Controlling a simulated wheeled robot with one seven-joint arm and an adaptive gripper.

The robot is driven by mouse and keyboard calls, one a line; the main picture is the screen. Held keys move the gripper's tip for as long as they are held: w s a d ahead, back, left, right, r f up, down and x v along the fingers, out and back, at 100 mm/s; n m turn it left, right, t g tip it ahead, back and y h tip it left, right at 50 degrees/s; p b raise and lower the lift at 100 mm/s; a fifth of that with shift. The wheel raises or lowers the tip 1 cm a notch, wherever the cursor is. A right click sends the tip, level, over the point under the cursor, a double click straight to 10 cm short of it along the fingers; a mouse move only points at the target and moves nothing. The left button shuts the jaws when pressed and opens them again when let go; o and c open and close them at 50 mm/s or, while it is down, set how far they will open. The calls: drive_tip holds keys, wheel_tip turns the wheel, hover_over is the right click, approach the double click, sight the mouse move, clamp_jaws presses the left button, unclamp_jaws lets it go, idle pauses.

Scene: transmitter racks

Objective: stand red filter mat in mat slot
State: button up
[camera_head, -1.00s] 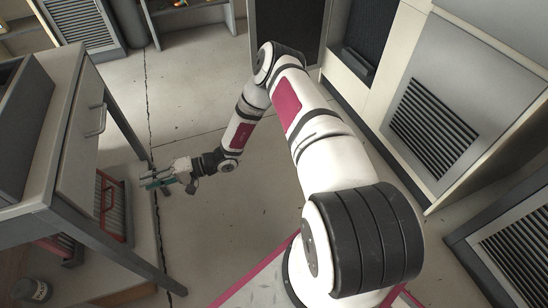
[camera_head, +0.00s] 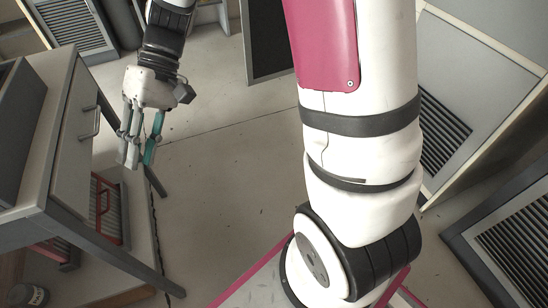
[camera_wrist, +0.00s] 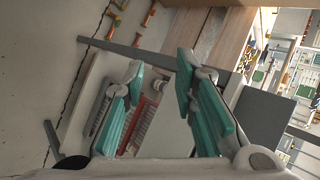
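A red-framed filter mat (camera_head: 106,208) with a pale ribbed face and a red handle stands on the low shelf under the table at the left. It also shows in the wrist view (camera_wrist: 140,124), beyond and between my fingers. A second red-edged piece (camera_head: 55,250) with dark ribs is beside it, partly hidden by the table. My gripper (camera_head: 138,150) hangs above the floor to the right of the table, apart from the mats. In the wrist view its teal-padded fingers (camera_wrist: 160,98) are spread with nothing between them. I cannot make out which opening is the mat slot.
The grey table (camera_head: 75,150) has a drawer and legs close to my gripper. A dark jar (camera_head: 30,294) stands at lower left. Louvred cabinets (camera_head: 510,250) line the right side, and a dark panel (camera_head: 268,42) stands at the back. The middle floor (camera_head: 225,190) is clear.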

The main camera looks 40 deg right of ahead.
drive_tip(key=s+d+r+m+t+h, duration=0.1)
drive_tip(key=s+d, duration=0.3)
drive_tip(key=s, duration=0.4)
drive_tip(key=s+d+r+m+t+h, duration=0.1)
drive_tip(key=s+d+r+h, duration=0.3)
drive_tip(key=s, duration=0.4)
drive_tip(key=s+d+r+m+t+h, duration=0.1)
drive_tip(key=s+d+r+h, duration=0.2)
drive_tip(key=s, duration=0.5)
drive_tip(key=shift+d+m+t, duration=0.3)
drive_tip(key=shift+d+t, duration=0.1)
drive_tip(key=shift+d, duration=0.5)
drive_tip(key=shift+w, duration=0.1)
wheel_tip(320, 180, up, 29)
drive_tip(key=t+p, duration=0.4)
drive_tip(key=p, duration=2.3)
drive_tip(key=shift+d+r+p, duration=0.2)
drive_tip(key=shift+p, duration=0.15)
